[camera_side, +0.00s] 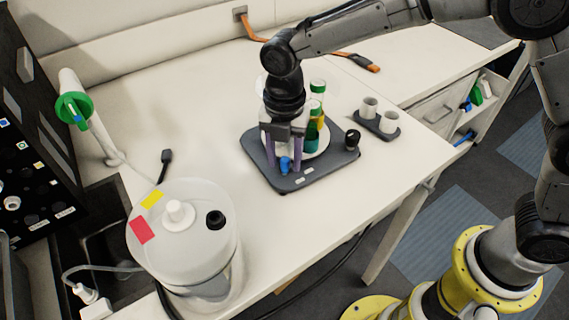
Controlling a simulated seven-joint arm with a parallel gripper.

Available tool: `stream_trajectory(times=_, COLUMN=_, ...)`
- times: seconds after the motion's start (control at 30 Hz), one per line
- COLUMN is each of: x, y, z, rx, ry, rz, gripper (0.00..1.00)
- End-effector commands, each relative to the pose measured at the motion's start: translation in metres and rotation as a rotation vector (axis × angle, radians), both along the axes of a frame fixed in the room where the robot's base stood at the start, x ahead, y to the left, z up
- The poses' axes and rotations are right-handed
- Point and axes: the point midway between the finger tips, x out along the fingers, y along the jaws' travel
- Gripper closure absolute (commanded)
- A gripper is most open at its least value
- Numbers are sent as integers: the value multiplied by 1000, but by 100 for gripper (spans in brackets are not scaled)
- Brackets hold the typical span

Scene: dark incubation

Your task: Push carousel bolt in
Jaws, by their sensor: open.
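The carousel (322,146) is a pale round plate on a dark grey base (342,158) on the bench. Bottles with green and yellow contents (317,112) stand on it, partly behind my gripper. A small blue part (285,165), which looks like the bolt, sits at the front of the base. My gripper (283,158) points down over the front left of the base. Its purple-grey fingers are open, one on each side of the blue part. I cannot tell whether they touch it.
A black knob (352,138) stands at the base's right corner. A large clear container (186,235) stands at the front left. An orange-handled tool (358,62) lies at the back. Bench space between container and base is clear.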

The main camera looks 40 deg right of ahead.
Motion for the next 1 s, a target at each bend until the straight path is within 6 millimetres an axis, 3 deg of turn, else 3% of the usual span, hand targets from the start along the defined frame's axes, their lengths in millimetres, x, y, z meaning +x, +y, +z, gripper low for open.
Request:
stream_trajectory(times=0.47, x=-6, y=7, z=3, rx=1, ry=-1, rz=0, gripper=52)
stream_trajectory(times=1.0, x=-6, y=7, z=41, rx=1, ry=-1, rz=1, gripper=52)
